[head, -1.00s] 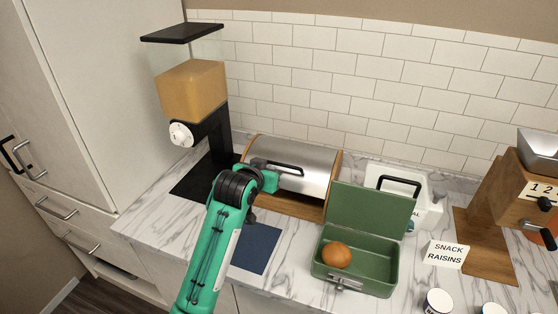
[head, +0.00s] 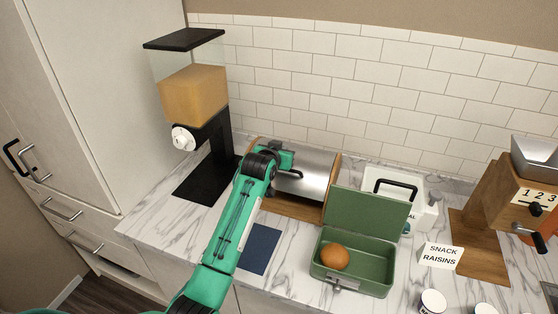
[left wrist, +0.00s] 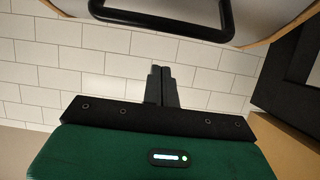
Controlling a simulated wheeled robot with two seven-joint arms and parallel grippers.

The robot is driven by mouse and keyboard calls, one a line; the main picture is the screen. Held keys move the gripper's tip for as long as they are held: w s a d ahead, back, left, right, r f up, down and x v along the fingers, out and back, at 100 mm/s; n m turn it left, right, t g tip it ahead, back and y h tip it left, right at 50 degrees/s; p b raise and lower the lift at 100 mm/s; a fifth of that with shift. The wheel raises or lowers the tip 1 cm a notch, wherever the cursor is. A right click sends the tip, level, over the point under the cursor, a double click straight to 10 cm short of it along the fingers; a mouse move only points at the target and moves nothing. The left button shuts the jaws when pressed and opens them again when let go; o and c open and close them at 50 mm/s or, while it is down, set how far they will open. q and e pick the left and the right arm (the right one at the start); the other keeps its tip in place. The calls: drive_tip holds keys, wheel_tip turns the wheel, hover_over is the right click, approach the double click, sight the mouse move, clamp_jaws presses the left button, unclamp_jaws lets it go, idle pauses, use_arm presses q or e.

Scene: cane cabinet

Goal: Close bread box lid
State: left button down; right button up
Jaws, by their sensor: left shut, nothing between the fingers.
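The bread box has a curved silver lid (head: 318,172) between wooden sides, with a wooden base (head: 298,207) showing below. A black bar handle sits on the lid and is partly hidden by my left arm; it shows large at the top of the left wrist view (left wrist: 165,22). I cannot tell exactly how far down the lid is. My left gripper (head: 291,158) is at the upper left of the lid, close to the handle. In the left wrist view its fingers (left wrist: 160,84) are together and empty, apart from the handle in the picture. My right gripper is not in view.
A dispenser (head: 192,95) on a black stand is left of the box. An open green lunch box (head: 367,271) with a round brown item (head: 334,257) stands in front right. A white container (head: 424,214), a sign (head: 441,256) and a wooden dispenser (head: 487,222) are right. The tiled wall is behind.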

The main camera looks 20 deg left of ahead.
use_arm(q)
drive_tip(key=s+f+p, duration=0.1)
drive_tip(key=s+f, duration=0.1)
drive_tip(key=f, duration=0.1)
drive_tip(key=shift+s, duration=0.35)
drive_tip(key=shift+s+f, duration=0.1)
